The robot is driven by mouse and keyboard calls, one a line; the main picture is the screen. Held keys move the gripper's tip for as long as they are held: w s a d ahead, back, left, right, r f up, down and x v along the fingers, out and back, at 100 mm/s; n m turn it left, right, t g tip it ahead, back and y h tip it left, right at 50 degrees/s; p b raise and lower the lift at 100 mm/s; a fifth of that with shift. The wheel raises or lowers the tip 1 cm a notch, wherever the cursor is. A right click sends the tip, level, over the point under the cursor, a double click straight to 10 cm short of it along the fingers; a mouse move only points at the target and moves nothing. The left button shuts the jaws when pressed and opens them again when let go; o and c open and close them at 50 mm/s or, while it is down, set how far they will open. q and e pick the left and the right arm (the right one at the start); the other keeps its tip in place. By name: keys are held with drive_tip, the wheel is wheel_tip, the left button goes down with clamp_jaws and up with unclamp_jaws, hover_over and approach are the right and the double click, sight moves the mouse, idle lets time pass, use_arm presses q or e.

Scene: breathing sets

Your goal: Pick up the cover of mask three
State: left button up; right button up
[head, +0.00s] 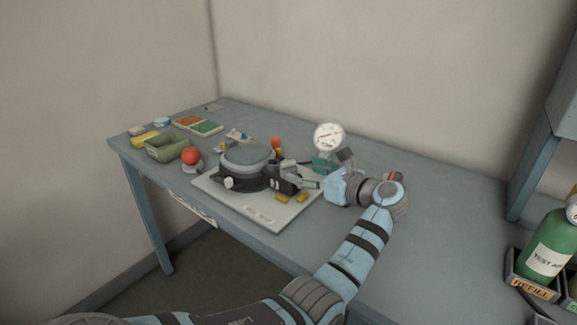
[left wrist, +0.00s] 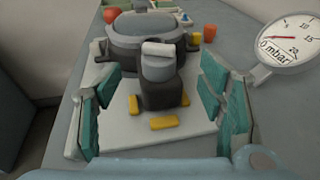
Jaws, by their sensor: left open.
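A mask unit (head: 245,165) with a round grey lid and a dark body sits on a white plate (head: 262,213) on the table. In the left wrist view the lid (left wrist: 146,24) is at the top. A dark block with a light grey cap (left wrist: 158,49) juts from the unit toward me; I cannot tell whether this cap or the round lid is the cover. My left gripper (head: 310,176) is at the unit's right side. Its teal-padded fingers (left wrist: 160,92) are open, one on either side of the block, with visible gaps. My right gripper is not in view.
A round pressure gauge (head: 328,136) stands behind my left gripper. Yellow pieces (left wrist: 170,123) lie on the plate. A red ball (head: 192,156) and a green bin (head: 167,148) are to the left. A green bottle (head: 550,252) stands far right.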

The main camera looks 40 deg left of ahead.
sight(290, 165)
use_arm(q)
drive_tip(key=x, duration=0.7)
drive_tip(key=shift+s+a, duration=0.1)
drive_tip(key=shift+a, duration=0.05)
drive_tip(key=c, duration=0.9)
